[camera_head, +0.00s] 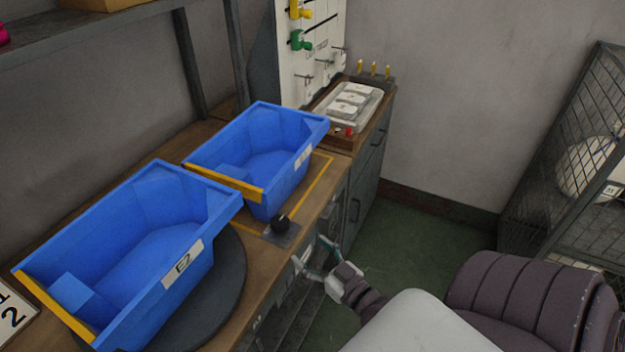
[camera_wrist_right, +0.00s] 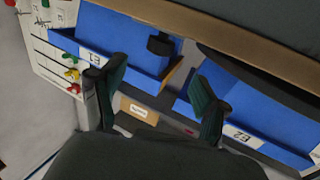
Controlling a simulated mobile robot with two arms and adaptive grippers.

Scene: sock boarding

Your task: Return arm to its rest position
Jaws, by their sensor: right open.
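My right arm comes in from the lower right of the head view. My left gripper is not in view.
Blue bin E2 (camera_head: 150,250) stands on a dark round plate (camera_head: 232,290). Blue bin E1 (camera_head: 265,150) sits behind it on the bench. A mesh cage (camera_head: 585,160) stands right; green floor (camera_head: 425,235) is open between.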

